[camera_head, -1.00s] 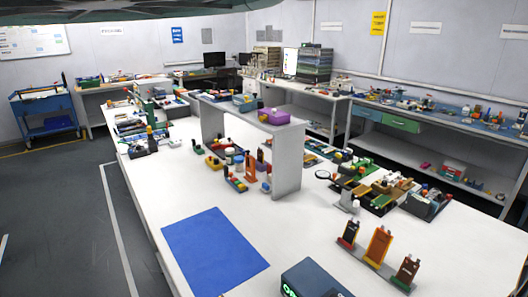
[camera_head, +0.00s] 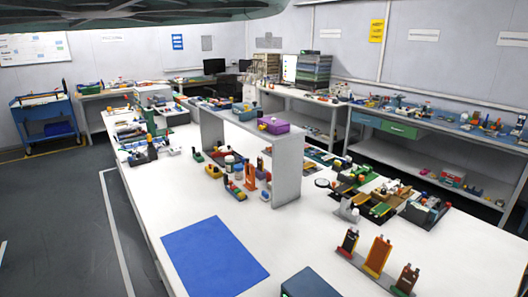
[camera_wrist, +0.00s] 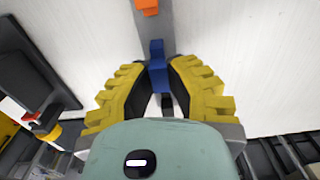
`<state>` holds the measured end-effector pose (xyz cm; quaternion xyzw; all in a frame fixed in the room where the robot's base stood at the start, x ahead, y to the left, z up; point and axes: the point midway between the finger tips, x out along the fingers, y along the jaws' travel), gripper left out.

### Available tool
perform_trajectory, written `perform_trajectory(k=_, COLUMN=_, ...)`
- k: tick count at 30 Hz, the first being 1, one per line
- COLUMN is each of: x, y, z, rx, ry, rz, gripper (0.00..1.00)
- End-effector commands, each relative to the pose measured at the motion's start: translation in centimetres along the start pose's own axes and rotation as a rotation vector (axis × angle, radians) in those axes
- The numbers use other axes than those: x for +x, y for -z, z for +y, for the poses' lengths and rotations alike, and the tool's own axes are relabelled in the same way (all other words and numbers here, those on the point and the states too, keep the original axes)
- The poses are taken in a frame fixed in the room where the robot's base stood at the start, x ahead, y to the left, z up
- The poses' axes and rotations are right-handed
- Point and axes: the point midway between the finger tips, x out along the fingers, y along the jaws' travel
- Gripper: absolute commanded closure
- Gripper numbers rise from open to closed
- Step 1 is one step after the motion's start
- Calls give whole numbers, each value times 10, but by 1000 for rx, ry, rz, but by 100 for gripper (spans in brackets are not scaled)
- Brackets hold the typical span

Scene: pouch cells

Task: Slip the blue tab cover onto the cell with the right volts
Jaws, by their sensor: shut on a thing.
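My gripper (camera_wrist: 157,82) has ridged yellow fingers and shows in the wrist view only. It is shut on a small blue piece, likely the blue tab cover (camera_wrist: 157,52), which sticks out past the fingertips. Three pouch cells stand upright in a grey rack at the lower right of the head view: a dark one (camera_head: 349,241), an orange one (camera_head: 378,253) and a brown one (camera_head: 407,279). Any voltage marks are too small to read. In the wrist view an orange part (camera_wrist: 147,6) lies beyond the blue piece, on a grey strip.
A blue mat (camera_head: 213,257) lies flat and bare on the white bench (camera_head: 295,232). A dark box (camera_head: 310,284) stands at the front edge. A raised shelf (camera_head: 288,170) and cluttered parts trays (camera_head: 380,205) stand behind.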

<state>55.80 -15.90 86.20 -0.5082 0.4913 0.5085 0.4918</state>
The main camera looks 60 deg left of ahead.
Motion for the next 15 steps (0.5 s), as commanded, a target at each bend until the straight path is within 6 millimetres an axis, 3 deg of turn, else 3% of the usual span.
perform_trajectory(k=15, x=-27, y=1, z=0, rx=0, ry=0, rz=0, gripper=98)
